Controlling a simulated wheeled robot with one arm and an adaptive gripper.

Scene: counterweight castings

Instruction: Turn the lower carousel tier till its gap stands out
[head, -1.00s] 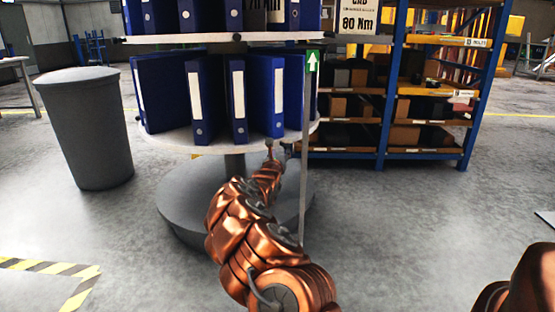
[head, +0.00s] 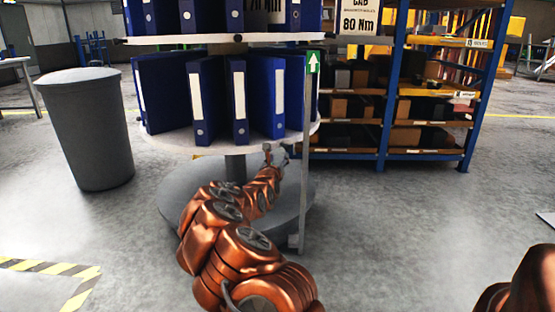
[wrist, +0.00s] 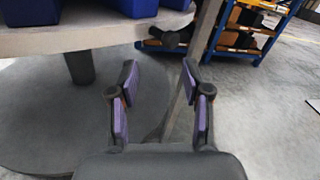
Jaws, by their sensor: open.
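The lower carousel tier (head: 215,142) is a round pale shelf carrying several upright blue binders (head: 238,100) with white labels. Binders line the side facing me, with narrow spaces between some; its far side is hidden. In the wrist view the tier's rim (wrist: 70,41) crosses the upper left, and a dark knob (wrist: 165,40) sticks out at its edge. My gripper (head: 274,155) is just below the tier's front right edge. In the wrist view my gripper (wrist: 160,72) is open and empty, its fingertips short of the knob.
A thin upright post (head: 305,150) with a green arrow sign (head: 313,62) stands close right of my gripper. The upper tier (head: 185,40) is above, the round grey base (head: 180,205) below. A grey bin (head: 90,130) stands left, a blue rack (head: 385,100) behind right.

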